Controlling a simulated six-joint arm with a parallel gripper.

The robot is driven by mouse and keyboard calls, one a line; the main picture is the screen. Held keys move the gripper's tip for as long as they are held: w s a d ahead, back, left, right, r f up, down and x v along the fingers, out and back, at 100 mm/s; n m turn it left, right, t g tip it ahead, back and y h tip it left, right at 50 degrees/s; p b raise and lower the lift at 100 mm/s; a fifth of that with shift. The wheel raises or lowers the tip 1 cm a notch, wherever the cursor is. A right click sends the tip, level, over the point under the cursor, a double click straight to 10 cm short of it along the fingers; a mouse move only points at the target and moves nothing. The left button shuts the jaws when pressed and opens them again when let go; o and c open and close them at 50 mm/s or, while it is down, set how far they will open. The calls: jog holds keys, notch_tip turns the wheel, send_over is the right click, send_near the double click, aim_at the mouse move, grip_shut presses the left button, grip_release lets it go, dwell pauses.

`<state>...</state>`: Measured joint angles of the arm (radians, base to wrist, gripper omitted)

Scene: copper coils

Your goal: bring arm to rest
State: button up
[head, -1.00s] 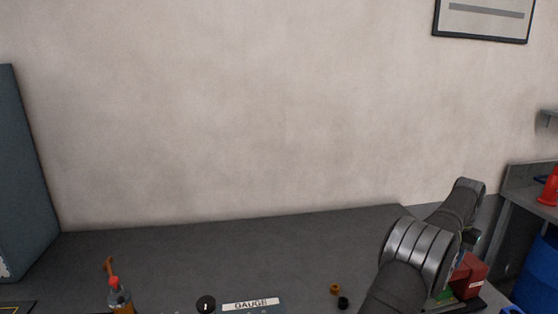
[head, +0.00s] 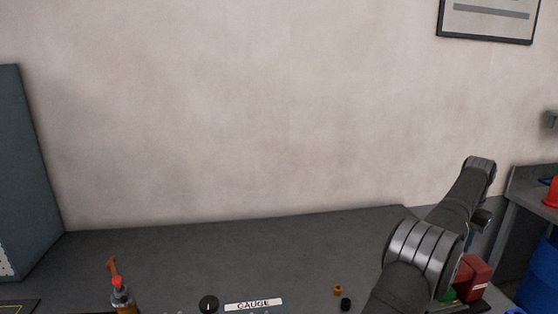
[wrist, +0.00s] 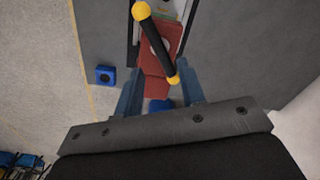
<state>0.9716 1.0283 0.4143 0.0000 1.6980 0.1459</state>
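My arm rises at the right of the head view, bent over the right end of the dark bench (head: 230,245). My gripper (wrist: 160,88) shows in the wrist view, its two blue fingers apart with nothing seen held between them. Beyond the fingers is a red block-like fixture (wrist: 155,60), and across it a black bar with yellow ends (wrist: 157,45). In the head view the red fixture (head: 472,275) stands beside my arm at the bench's right end. I cannot clearly make out the fingers in the head view.
A gauge label plate (head: 253,304), a black knob (head: 209,304) and a red-topped bottle (head: 121,292) line the front. Two small rings, one brass (head: 338,290) and one black (head: 346,304), lie left of my arm. A blue block (wrist: 105,75) shows in the wrist view.

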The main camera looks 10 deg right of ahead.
notch_tip(320, 180, down, 6)
jog(key=shift+f, duration=0.1)
jog(key=shift+f+n, duration=0.1)
jog(key=shift+n, duration=0.2)
jog(key=shift+r+n, duration=0.2)
jog(key=shift+n, duration=0.5)
jog(key=shift+m, duration=0.6)
notch_tip(320, 180, up, 6)
jog(key=shift+f, duration=0.1)
jog(key=shift+r+m, duration=0.3)
jog(key=shift+r, duration=0.1)
notch_tip(320, 180, down, 5)
